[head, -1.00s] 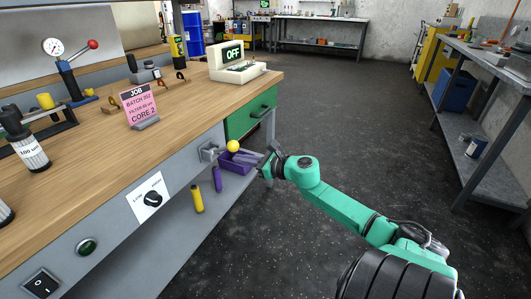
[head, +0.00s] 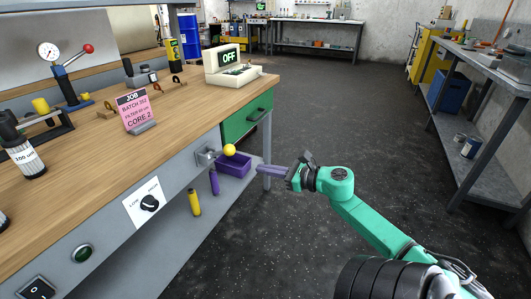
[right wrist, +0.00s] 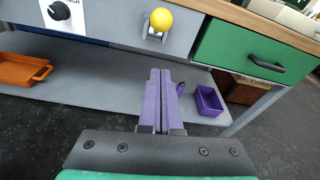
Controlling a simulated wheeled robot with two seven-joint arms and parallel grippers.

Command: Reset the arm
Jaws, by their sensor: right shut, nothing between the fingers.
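My right gripper (head: 264,168) reaches in from the lower right in the head view, on a green arm. Its long purple fingers are shut together with nothing between them. It is in the air over the dark floor, in front of the workbench's right end, apart from the bench. In the right wrist view the shut fingers (right wrist: 156,92) point at the bench's lower shelf, below the yellow knob (right wrist: 161,19). My left gripper is not in view.
The workbench (head: 150,130) fills the left, with a green drawer (head: 245,118), yellow ball knob (head: 229,150) and purple bin (head: 234,166) near the gripper. A side shelf unit (head: 485,160) stands at right. The floor (head: 330,120) between is clear.

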